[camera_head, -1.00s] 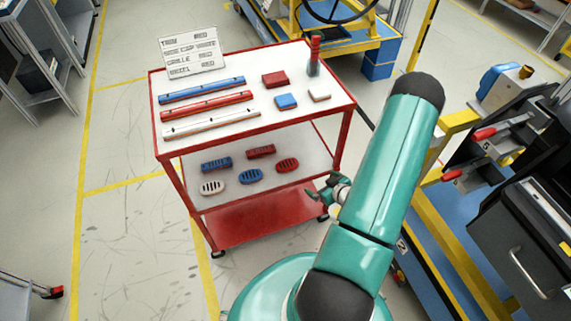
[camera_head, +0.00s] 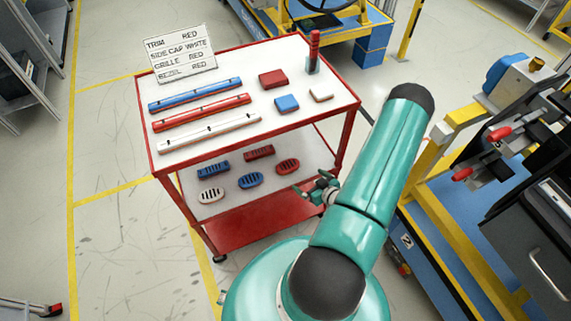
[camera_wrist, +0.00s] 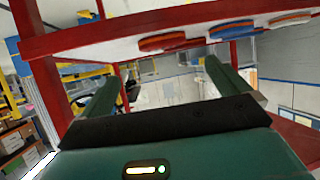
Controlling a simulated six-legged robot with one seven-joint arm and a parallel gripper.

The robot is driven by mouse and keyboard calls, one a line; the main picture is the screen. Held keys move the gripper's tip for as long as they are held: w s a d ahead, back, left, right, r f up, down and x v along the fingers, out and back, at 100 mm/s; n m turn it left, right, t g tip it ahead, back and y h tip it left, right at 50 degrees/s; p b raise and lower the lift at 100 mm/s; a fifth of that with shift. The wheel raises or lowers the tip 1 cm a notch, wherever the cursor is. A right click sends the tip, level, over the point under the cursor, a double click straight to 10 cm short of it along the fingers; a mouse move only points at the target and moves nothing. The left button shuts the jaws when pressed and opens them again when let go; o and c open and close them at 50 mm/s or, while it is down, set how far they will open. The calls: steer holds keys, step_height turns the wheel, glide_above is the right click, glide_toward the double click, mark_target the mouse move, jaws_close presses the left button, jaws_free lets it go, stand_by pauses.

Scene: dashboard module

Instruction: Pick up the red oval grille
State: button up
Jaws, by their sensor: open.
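The red oval grille (camera_head: 288,166) lies flat on the white middle shelf of the cart, at the right end of a row of three oval grilles. It also shows in the wrist view (camera_wrist: 163,41), edge-on near the top, with that picture looking upside down. My gripper (camera_head: 310,184) is open and empty, just right of the red grille and near the shelf's right side. In the wrist view its two green fingers (camera_wrist: 162,75) are wide apart, with nothing between them. The grille is apart from the fingers.
A blue oval grille (camera_head: 250,180) and a white one (camera_head: 211,195) lie to the left. Blue (camera_head: 213,169) and red (camera_head: 258,152) rectangular grilles lie behind. The cart's red frame post (camera_head: 341,140) and upper shelf (camera_head: 222,140) border the space. A sign (camera_head: 181,54) stands on top.

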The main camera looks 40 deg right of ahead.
glide_toward(290, 168)
steer(key=x, duration=0.4)
steer(key=shift+d+f, duration=0.2)
steer(key=shift+f, duration=0.2)
steer(key=x, duration=0.5)
steer(key=shift+w+a+r, duration=0.1)
steer(key=shift+w+r, duration=0.1)
steer(key=shift+w, duration=0.1)
steer(key=c, duration=0.7)
